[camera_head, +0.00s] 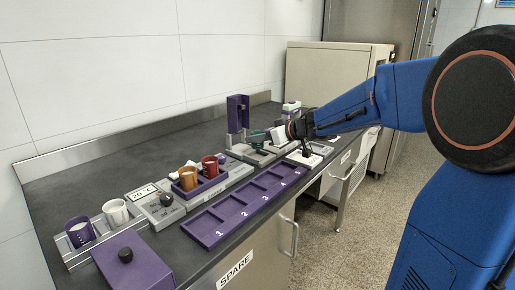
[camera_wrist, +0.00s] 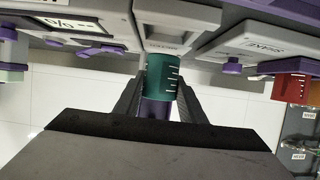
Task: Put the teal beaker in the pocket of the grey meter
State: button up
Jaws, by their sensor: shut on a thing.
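The teal beaker (camera_head: 257,137) is in my gripper (camera_head: 272,134), over the grey unit with the tall purple head (camera_head: 238,112) at the back of the bench. In the wrist view the teal beaker (camera_wrist: 161,76), with white marks, sits between the two dark fingers of my gripper (camera_wrist: 160,88), which are shut on it. A grey housing with a recess (camera_wrist: 178,14) and a small label lies right beyond the beaker; it looks like the grey meter. I cannot tell whether the beaker touches it. Part of a purple piece shows behind the beaker.
A purple tray with numbered bays (camera_head: 245,206) lies along the front edge. An orange beaker (camera_head: 188,178) and a red beaker (camera_head: 210,166) stand in a purple holder. A white cup (camera_head: 115,212) and a purple cup (camera_head: 79,231) stand at left, near a purple box (camera_head: 130,265).

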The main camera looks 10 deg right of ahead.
aim_at(263, 146)
jog(key=shift+f, duration=1.9)
jog(key=shift+f, duration=0.15)
jog(key=o, duration=1)
jog(key=shift+o, duration=0.2)
